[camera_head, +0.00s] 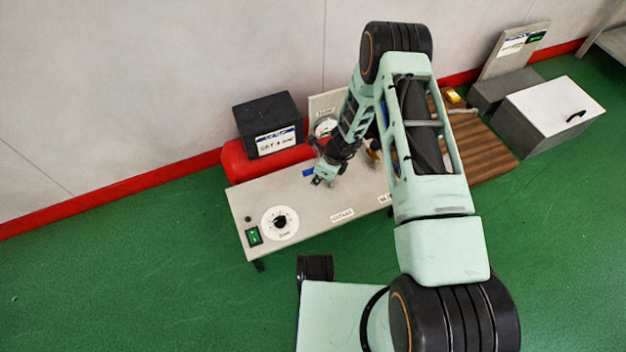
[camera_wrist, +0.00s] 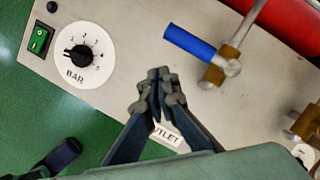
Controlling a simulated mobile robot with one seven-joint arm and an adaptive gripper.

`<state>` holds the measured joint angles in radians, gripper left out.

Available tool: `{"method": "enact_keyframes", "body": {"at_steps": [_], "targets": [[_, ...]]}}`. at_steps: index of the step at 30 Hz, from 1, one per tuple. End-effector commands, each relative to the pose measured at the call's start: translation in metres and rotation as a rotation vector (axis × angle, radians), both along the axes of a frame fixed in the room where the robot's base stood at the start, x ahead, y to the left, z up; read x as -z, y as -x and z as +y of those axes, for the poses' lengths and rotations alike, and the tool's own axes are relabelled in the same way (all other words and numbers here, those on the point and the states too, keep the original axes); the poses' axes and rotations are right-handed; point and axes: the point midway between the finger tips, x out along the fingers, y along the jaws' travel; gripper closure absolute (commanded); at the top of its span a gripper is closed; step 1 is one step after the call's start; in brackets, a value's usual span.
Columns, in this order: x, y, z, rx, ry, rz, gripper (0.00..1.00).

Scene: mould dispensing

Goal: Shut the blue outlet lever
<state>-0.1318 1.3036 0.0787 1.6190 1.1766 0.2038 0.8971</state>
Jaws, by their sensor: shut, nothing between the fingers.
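The blue outlet lever (camera_wrist: 189,41) is a short blue handle on a brass and steel valve (camera_wrist: 226,62) in the wrist view. It points up and to the left from the valve. In the head view the lever (camera_head: 308,172) is a small blue patch beside my gripper (camera_head: 322,178). In the wrist view my gripper (camera_wrist: 160,80) is shut and empty. Its fingertips show below and left of the lever, apart from it in the picture. The OUTLET label (camera_wrist: 165,137) is partly hidden behind the fingers.
The grey panel (camera_head: 250,205) carries a BAR dial (camera_head: 280,222) and a green switch (camera_head: 254,236). A black box (camera_head: 268,122) and a red cylinder (camera_head: 236,160) stand behind it. Another brass valve (camera_wrist: 305,122) is at the right. My arm hides part of the panel.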

Motion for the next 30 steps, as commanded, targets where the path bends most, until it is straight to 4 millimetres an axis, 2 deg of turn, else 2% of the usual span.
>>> {"method": "enact_keyframes", "body": {"at_steps": [2, 4, 9, 15, 20, 30], "targets": [[-0.002, -0.001, -0.006, 0.001, 0.0, 0.0, 1.0], [-0.024, 0.003, -0.007, 0.001, -0.002, -0.001, 1.0], [-0.061, 0.014, -0.013, -0.001, -0.001, -0.001, 1.0], [-0.089, 0.023, -0.017, -0.001, 0.0, -0.001, 1.0], [-0.097, 0.026, -0.018, -0.001, 0.0, 0.0, 1.0], [-0.097, 0.026, -0.018, -0.001, 0.0, 0.0, 1.0]]}}
